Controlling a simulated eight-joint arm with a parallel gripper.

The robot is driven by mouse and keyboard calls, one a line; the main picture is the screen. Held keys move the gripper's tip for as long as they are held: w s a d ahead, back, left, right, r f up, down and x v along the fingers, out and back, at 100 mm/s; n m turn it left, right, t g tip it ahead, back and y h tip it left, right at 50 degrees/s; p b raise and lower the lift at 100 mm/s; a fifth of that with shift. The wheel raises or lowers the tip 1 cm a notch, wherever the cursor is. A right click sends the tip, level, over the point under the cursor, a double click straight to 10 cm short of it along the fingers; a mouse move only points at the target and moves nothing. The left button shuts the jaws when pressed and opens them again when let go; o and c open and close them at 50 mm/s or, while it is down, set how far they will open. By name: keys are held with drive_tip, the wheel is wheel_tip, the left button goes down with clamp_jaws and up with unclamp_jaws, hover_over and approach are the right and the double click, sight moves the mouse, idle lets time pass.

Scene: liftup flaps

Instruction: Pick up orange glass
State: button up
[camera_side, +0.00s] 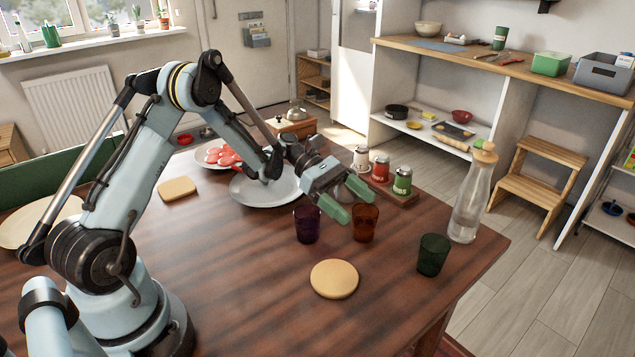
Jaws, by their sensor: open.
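The orange glass (365,224) is a dark amber tumbler standing upright on the brown wooden table (220,285). My gripper (345,208) has pale green fingers and is open and empty. It hangs just above and to the left of the orange glass in the picture, with one finger partly overlapping the view of it. I cannot tell whether they touch. A purple glass (306,226) stands close to the left of the orange glass. A dark green glass (433,256) stands further right, near the table's edge.
A corked glass bottle (468,200) stands at the right edge. A wooden holder with several shakers (402,181) is behind the gripper. A white plate (262,191) lies under my arm. A round tan coaster (334,279) lies in front.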

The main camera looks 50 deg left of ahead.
sight(365, 215)
drive_tip(key=shift+x, duration=2)
drive_tip(key=shift+w+a+f, duration=0.1)
drive_tip(key=shift+f, duration=0.05)
drive_tip(key=shift+c, duration=0.4)
drive_tip(key=c, duration=1.1)
